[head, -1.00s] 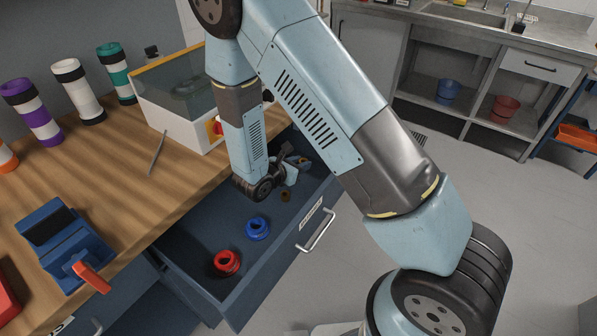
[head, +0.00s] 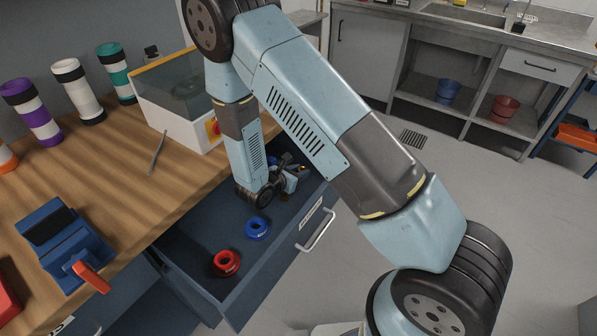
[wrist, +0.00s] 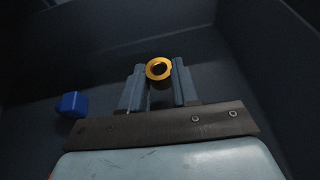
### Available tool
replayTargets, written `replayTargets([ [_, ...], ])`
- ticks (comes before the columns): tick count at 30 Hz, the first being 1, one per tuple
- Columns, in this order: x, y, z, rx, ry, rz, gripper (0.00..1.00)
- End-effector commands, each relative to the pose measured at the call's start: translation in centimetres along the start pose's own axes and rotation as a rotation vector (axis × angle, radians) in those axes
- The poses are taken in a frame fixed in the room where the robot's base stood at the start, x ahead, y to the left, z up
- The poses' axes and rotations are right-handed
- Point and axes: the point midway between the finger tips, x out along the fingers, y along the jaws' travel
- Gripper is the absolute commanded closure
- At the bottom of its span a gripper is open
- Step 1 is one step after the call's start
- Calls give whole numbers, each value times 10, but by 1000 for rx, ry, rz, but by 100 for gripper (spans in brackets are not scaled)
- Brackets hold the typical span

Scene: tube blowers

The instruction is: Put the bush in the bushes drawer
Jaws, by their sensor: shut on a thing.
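The bush (wrist: 159,68) is a brass-yellow ring between the two fingertips of my gripper (wrist: 158,82) in the wrist view. My gripper is shut on it, with the bush's round opening facing the camera. In the head view my gripper (head: 291,179) is down inside the open dark-blue drawer (head: 196,240), toward its far end. A small orange-yellow spot shows at the fingers there. The drawer's front label is too small to read. The drawer walls surround the gripper in the wrist view.
A blue ring (head: 257,228) and a red ring (head: 227,263) lie in the near part of the drawer. A blue piece (wrist: 72,104) lies on the drawer floor in the wrist view. The wooden bench holds a blue fixture (head: 68,243) and a glass-topped box (head: 178,130).

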Motion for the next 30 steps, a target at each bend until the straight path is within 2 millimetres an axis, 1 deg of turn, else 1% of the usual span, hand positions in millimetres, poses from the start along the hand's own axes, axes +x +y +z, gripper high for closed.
replayTargets([
  [12, 4, 0, -7, 0, 0, 0, 100],
  [13, 4, 0, -8, 0, 0, 0, 69],
  [18, 4, 0, -8, 0, 0, -1, 53],
  [21, 4, 0, -8, 0, 0, -1, 45],
  [30, 3, 0, -5, 1, 0, -1, 45],
])
